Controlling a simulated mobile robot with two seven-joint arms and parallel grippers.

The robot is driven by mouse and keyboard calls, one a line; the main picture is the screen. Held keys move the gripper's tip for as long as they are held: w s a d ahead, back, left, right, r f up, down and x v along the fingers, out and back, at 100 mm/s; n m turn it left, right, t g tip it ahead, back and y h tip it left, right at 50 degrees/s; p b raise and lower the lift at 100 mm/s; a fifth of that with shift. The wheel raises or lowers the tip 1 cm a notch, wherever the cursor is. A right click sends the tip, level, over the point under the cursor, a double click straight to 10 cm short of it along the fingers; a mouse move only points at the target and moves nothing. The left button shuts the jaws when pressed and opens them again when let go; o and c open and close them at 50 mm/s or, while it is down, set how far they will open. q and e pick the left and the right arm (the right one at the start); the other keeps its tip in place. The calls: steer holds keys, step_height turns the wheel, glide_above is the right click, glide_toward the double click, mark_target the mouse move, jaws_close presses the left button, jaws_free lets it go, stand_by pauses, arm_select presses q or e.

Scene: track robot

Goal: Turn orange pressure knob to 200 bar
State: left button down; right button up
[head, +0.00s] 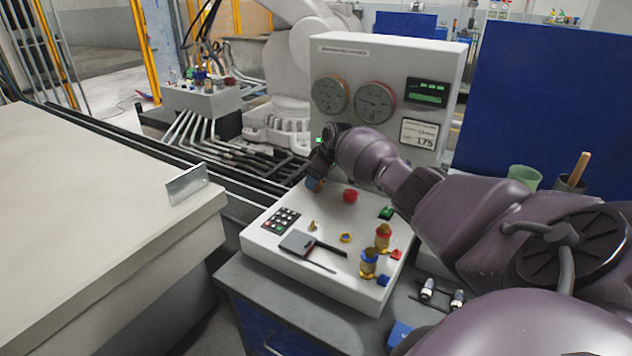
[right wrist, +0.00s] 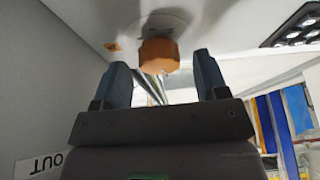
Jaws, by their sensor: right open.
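The orange knob (right wrist: 158,55) sits on the light panel face in the right wrist view. My right gripper (right wrist: 161,62) is open, with its two dark fingers apart on either side of the knob's near end; I cannot tell whether they touch it. In the head view my right gripper (head: 318,172) reaches down at the back left of the white control box (head: 300,268) and mostly hides the knob. The upright panel (head: 350,58) bears two round gauges, a green-lit display (head: 427,93) and a label (head: 420,134) reading 175. My left gripper is not in view.
On the control box are a red button (head: 350,196), a keypad (head: 281,220), a flat grey device (head: 298,243), brass fittings (head: 369,264) and coloured buttons. A pale table (head: 90,220) stands left. A green cup (head: 524,177) stands behind my right arm.

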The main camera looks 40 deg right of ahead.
steer(key=shift+w+f, duration=0.15)
steer(key=shift+f, duration=0.3)
